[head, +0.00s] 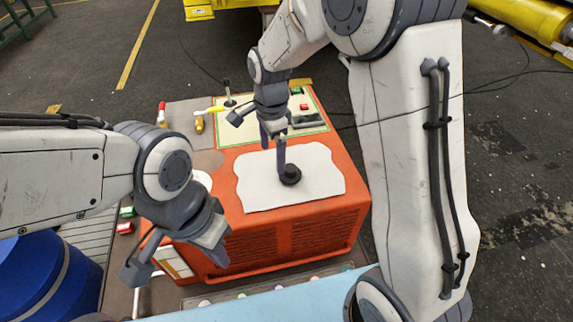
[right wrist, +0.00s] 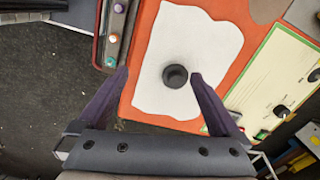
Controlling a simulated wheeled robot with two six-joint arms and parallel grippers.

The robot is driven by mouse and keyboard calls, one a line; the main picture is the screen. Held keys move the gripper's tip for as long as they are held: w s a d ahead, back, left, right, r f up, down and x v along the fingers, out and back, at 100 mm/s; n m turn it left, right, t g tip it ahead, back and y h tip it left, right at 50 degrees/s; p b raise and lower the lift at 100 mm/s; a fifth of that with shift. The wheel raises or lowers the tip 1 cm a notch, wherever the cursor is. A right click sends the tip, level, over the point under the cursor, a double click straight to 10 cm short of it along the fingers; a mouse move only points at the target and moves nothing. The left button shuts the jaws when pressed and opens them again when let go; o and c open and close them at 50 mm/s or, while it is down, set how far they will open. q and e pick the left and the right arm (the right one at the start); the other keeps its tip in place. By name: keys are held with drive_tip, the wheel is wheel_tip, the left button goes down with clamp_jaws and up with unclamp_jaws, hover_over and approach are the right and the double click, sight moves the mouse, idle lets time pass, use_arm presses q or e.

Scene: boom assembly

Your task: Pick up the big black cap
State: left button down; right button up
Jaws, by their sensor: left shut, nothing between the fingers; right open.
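The big black cap (head: 291,175) sits on a white cloth (head: 322,185) on top of the orange box. In the right wrist view the cap (right wrist: 175,76) is round with a dark hollow middle. My right gripper (head: 274,155) is open above the cloth, beside the cap. In the right wrist view the cap lies between the lines of the right gripper's fingers (right wrist: 160,74), closer to the right-hand finger; I cannot tell whether that finger touches it. My left gripper (head: 217,258) is shut and empty, in front of the orange box at the left.
The orange box (head: 300,238) carries a pale control panel (head: 315,122) with a lever and buttons behind the cloth. Screwdriver-like tools (head: 199,122) lie at the back left. A blue barrel (head: 45,275) stands at the lower left. A row of buttons (right wrist: 113,36) shows in the right wrist view.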

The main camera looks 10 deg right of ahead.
drive_tip(key=w+d+f+m, duration=0.1)
drive_tip(key=w+d+m, duration=0.1)
drive_tip(key=w+d+f+m, duration=0.2)
drive_tip(key=m, duration=0.1)
drive_tip(key=w+d+f+m, duration=0.2)
drive_tip(key=shift+w+d+f+m, duration=0.15)
drive_tip(key=shift+w+d+m, duration=0.05)
drive_tip(key=shift+w+m, duration=0.2)
hover_over(291, 168)
wheel_tip(291, 168, down, 5)
drive_tip(key=shift+r, duration=0.2)
wheel_tip(291, 168, down, 5)
drive_tip(key=shift+r+p, duration=0.1)
drive_tip(key=shift+p, duration=0.75)
drive_tip(key=shift+f, duration=0.5)
drive_tip(key=c, duration=1.2)
drive_tip(key=shift+r, duration=0.1)
